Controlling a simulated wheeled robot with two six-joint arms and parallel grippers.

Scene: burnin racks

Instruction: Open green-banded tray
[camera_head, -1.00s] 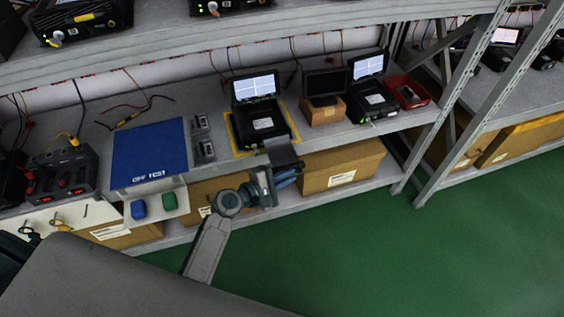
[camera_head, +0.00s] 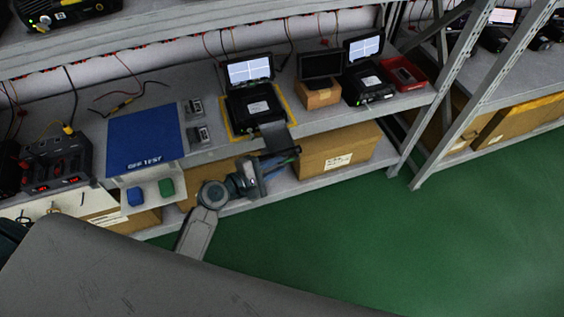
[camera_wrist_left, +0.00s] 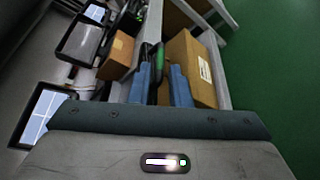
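A black device with a lit screen (camera_head: 252,98) stands in a yellow outline on the shelf. A dark flat piece (camera_head: 274,137) juts from its front over the shelf edge. My left gripper (camera_head: 285,158) is just below and in front of that piece. In the left wrist view the blue fingers (camera_wrist_left: 160,80) stand apart. A dark bar with a green band (camera_wrist_left: 158,56) shows at the gap between them, near the left finger. I cannot tell whether it touches. This may be the green-banded tray's front; the rest of the tray is hidden. My right gripper is out of view.
A cardboard box (camera_head: 338,150) sits on the lower shelf, close right of the gripper. A blue mat (camera_head: 146,137) lies left of the device. Green floor (camera_head: 400,250) is clear in front.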

